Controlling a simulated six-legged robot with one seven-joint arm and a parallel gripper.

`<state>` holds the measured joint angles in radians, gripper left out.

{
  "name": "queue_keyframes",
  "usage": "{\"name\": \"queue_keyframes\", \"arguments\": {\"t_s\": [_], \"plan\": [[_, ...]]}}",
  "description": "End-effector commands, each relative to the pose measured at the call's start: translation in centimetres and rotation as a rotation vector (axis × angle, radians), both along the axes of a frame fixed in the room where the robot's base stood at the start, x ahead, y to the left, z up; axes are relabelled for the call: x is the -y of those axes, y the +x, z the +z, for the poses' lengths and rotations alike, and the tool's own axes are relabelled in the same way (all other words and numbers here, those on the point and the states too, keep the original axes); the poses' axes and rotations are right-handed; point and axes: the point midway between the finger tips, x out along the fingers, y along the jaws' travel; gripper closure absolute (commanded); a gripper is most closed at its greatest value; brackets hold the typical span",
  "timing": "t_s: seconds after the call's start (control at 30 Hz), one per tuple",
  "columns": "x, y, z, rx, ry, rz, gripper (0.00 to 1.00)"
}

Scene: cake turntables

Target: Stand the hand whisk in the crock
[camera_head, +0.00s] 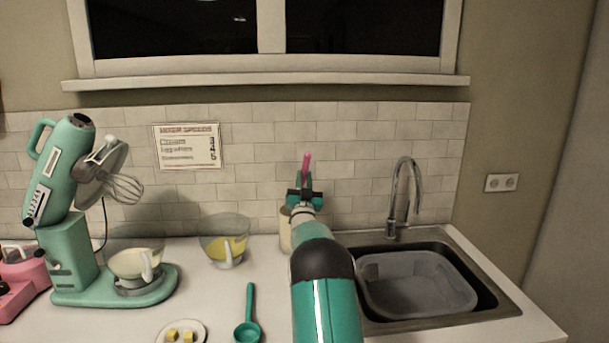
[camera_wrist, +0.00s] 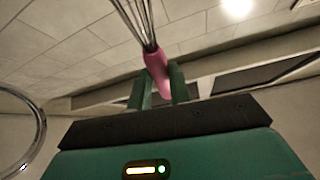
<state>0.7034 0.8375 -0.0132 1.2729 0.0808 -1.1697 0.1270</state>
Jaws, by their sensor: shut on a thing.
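My gripper (camera_head: 305,192) is shut on the pink handle (camera_head: 307,165) of the hand whisk. The handle sticks up above the jaws, nearly upright with a slight tilt. In the wrist view, the handle (camera_wrist: 157,70) sits between my green fingers (camera_wrist: 160,88), and the thin metal wires run away from it to the top edge. A cream crock (camera_head: 285,229) stands on the counter near the back wall, just beyond and below my gripper. My arm covers most of it. The whisk's wire end is hidden in the head view, so I cannot tell whether it is inside the crock.
A sink (camera_head: 440,318) with a grey tub (camera_head: 415,285) and tall faucet (camera_head: 403,190) is at right. A glass bowl (camera_head: 224,245) stands left of the crock. A green stand mixer (camera_head: 70,250), green scoop (camera_head: 248,325) and butter plate (camera_head: 180,335) are further left.

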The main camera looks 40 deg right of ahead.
Motion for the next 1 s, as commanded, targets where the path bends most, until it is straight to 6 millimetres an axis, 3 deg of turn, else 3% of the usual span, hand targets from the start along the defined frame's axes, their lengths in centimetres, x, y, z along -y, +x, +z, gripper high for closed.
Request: {"name": "queue_keyframes", "arguments": {"t_s": [1.0], "plan": [[0.1, 0.9, -6.8, 0.000, -0.001, 0.001, 1.00]]}}
